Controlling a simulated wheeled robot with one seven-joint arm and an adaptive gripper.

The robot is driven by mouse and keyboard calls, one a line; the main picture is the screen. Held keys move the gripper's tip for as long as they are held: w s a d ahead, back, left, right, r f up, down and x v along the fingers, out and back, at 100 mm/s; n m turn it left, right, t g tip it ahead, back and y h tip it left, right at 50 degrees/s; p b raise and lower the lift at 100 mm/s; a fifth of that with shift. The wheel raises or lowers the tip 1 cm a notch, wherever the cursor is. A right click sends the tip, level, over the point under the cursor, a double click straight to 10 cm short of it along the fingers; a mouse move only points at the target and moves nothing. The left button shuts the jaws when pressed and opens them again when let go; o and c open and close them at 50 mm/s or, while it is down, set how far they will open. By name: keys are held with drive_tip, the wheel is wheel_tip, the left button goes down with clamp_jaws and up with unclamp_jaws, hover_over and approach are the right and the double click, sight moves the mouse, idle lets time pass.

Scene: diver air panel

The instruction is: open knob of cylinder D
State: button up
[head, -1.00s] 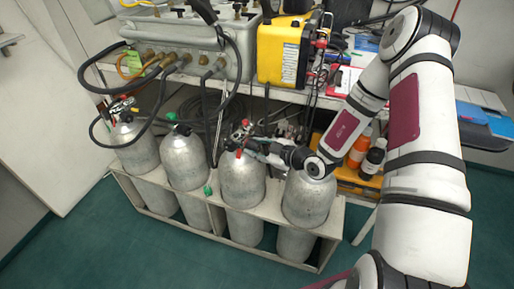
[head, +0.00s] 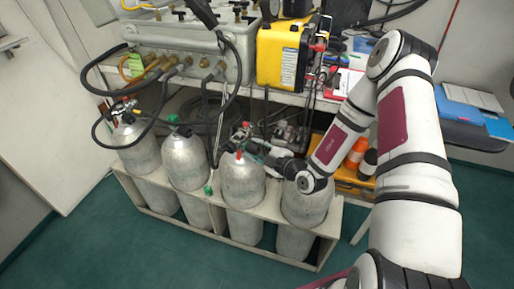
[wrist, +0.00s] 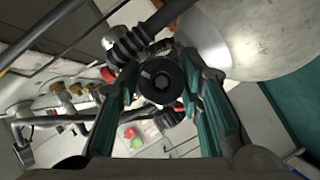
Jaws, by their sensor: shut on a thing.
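Several grey metal cylinders stand in a row in the head view; no letter shows on them, so I cannot read which is cylinder D. My gripper (head: 258,151) is at the valve on top of the third cylinder from the left (head: 242,183), reaching in from the right. In the wrist view a round black knob (wrist: 161,80) with a hexagonal centre lies between the teal-padded fingers of my gripper (wrist: 163,95). The gripper is shut on this knob. The valve body behind the knob is mostly hidden.
A pale rack (head: 333,222) holds the cylinders. The fourth cylinder (head: 305,207) stands under my wrist. Above are a grey air panel (head: 185,45) and a yellow box (head: 283,55) on a shelf. Black hoses (head: 88,88) loop near the left cylinders. Green floor (head: 90,245) in front is clear.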

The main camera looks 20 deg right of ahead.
drive_tip(key=n+t, duration=0.1)
drive_tip(key=n+p, duration=0.1)
drive_tip(key=n, duration=0.1)
drive_tip(key=shift+s+f+n+t+h, duration=0.1)
drive_tip(key=shift+f+n+t+h, duration=0.05)
drive_tip(key=shift+n+t+h, duration=0.2)
drive_tip(key=n+t, duration=0.1)
drive_tip(key=n, duration=0.3)
drive_tip(key=shift+a+t, duration=0.1)
drive_tip(key=shift+t, duration=0.25)
drive_tip(key=n+y, duration=0.1)
drive_tip(key=n, duration=0.1)
drive_tip(key=n+t+y, duration=0.1)
drive_tip(key=n, duration=0.1)
drive_tip(key=shift+f+n, duration=0.15)
drive_tip(key=shift+n, duration=0.2)
drive_tip(key=shift+n+t+y, duration=0.3)
drive_tip(key=shift+n+y, duration=0.65)
drive_tip(key=shift+n, duration=1.65)
drive_tip(key=o, duration=1.1)
drive_tip(key=shift+o, duration=0.2)
drive_tip(key=v, duration=1.2)
